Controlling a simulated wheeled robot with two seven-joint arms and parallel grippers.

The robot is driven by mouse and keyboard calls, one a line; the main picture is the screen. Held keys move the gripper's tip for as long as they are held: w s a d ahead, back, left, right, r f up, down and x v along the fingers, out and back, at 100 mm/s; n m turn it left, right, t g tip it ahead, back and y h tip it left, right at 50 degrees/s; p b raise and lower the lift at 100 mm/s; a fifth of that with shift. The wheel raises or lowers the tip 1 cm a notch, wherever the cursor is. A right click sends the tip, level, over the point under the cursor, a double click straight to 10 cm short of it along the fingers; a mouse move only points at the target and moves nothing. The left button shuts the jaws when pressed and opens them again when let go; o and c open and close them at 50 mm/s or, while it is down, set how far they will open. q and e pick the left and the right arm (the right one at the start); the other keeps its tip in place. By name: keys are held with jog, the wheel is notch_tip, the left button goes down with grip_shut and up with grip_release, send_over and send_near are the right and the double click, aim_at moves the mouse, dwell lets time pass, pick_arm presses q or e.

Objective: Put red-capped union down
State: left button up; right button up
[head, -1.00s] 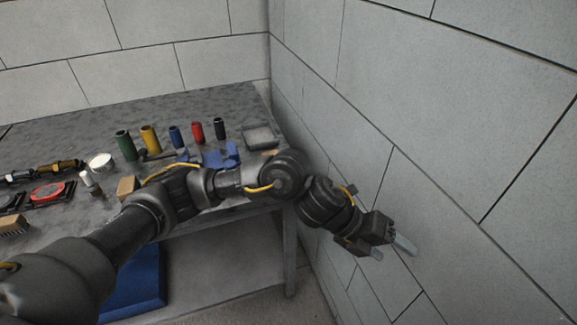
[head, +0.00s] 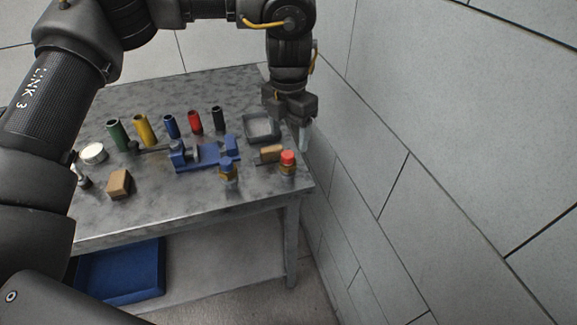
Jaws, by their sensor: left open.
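My right gripper is not in view.
A blue vise (head: 205,155), a grey tray (head: 262,128), a tan block (head: 120,184) and several coloured cylinders are around. The wall (head: 400,150) is close on the right.

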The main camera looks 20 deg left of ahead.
aim_at(288, 154)
pick_arm(q)
jog(key=f, duration=0.4)
jog(key=shift+w+f, duration=0.25)
jog(key=shift+f, duration=0.35)
jog(key=shift+s+a+f+p, duration=0.15)
jog(key=shift+s+f+p, duration=0.1)
jog(key=shift+f+p, duration=0.4)
notch_tip(288, 154, down, 4)
jog(key=shift+w+a+r+p, duration=0.1)
jog(key=shift+w+r+p, duration=0.05)
jog(key=shift+r+p, duration=0.15)
jog(key=shift+f, duration=0.2)
jog(key=c, duration=1.3)
grip_shut()
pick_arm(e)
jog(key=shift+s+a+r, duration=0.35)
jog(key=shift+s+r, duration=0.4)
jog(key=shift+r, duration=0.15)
pick_arm(q)
jog(key=shift+r, duration=0.15)
